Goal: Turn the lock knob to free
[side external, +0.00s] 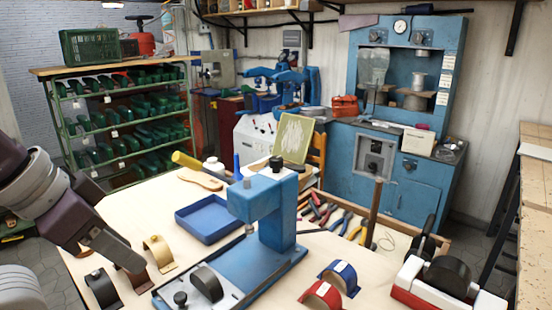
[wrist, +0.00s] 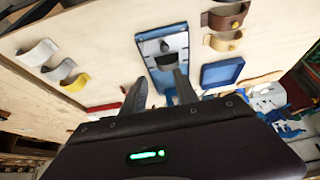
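A blue press (side external: 255,210) stands on the table, with a grey plate at the front of its base. A small black knob (side external: 180,298) stands on that plate beside a dark half-round piece (side external: 206,283); I cannot tell for sure that it is the lock knob. The press (wrist: 165,48) is beyond my fingers in the wrist view, where its knob is too small to make out. My gripper (wrist: 160,76) has its two dark fingers apart with nothing seen held between them. In the side view my gripper (side external: 132,263) is left of the press, its fingertips unclear.
Curved strap pieces in black (side external: 102,288), tan (side external: 158,253), red (side external: 321,296) and blue (side external: 340,277) surround the press. A blue tray (side external: 208,220) lies behind it. A tool tray with pliers (side external: 345,222) is to its right.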

